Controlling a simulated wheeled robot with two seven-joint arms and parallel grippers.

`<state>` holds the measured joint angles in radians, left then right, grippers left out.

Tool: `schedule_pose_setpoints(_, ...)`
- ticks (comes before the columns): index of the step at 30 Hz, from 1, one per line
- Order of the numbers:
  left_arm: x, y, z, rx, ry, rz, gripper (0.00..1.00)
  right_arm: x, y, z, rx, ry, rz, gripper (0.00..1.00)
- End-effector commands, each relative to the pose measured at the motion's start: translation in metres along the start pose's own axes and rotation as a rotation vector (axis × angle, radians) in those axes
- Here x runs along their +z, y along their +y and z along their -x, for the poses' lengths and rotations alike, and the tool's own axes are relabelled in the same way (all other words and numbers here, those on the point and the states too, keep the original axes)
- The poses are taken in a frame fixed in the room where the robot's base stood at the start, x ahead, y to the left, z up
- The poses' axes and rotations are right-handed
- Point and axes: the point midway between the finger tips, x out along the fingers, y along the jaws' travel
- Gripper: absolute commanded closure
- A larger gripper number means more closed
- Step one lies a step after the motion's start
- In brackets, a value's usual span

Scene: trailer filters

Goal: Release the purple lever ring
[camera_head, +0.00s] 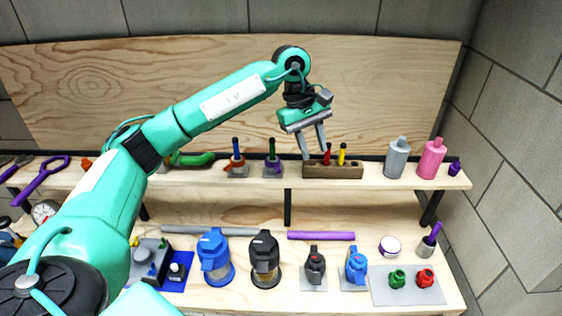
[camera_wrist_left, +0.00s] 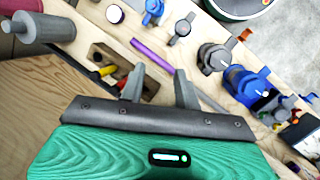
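A purple tool with a ring-shaped end (camera_head: 54,164) lies at the far left of the upper shelf. A small stand with a dark post (camera_head: 272,150) has a purple part (camera_head: 273,168) low on it, just left of my gripper. I cannot tell which of these is the purple lever ring. My left gripper (camera_head: 314,146) is open above the wooden block (camera_head: 345,172), with its fingers pointing down. In the left wrist view its two fingers (camera_wrist_left: 158,88) are spread apart with nothing between them. My right gripper is not in view.
A similar stand with an orange part (camera_head: 237,170) is farther left. The grey bottle (camera_head: 397,158) and pink bottle (camera_head: 432,158) stand to the right. A purple rod (camera_head: 321,236) lies on the lower shelf behind several jars and valves. A wooden board (camera_head: 390,85) backs the shelf.

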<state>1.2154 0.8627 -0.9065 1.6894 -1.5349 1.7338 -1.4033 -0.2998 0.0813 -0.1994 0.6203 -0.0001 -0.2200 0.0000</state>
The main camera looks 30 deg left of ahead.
Motion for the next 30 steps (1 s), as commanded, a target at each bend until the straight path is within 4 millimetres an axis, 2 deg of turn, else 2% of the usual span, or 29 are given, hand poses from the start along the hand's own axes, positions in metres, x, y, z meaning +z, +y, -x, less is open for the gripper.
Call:
schedule_pose_setpoints(1, -0.017, -0.011, 0.021, -0.044, 0.075, -0.007, 0.67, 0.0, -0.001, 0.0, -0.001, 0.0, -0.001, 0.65)
schedule_pose_setpoints(3, -0.035, -0.025, 0.042, -0.107, 0.153, -0.011, 0.67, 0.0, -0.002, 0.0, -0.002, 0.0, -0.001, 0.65)
schedule_pose_setpoints(6, -0.05, -0.04, 0.063, -0.171, 0.221, -0.01, 0.67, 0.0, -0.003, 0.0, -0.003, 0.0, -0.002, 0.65)
schedule_pose_setpoints(11, -0.059, -0.049, 0.073, -0.211, 0.257, -0.008, 0.67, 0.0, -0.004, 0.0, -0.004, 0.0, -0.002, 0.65)
schedule_pose_setpoints(20, -0.065, -0.056, 0.047, -0.215, 0.254, -0.008, 0.67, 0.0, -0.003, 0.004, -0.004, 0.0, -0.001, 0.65)
schedule_pose_setpoints(21, -0.066, -0.057, 0.043, -0.215, 0.253, -0.007, 0.67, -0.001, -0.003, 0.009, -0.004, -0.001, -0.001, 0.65)
schedule_pose_setpoints(30, -0.079, -0.068, -0.01, -0.214, 0.252, -0.007, 0.67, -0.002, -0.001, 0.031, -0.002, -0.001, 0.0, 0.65)
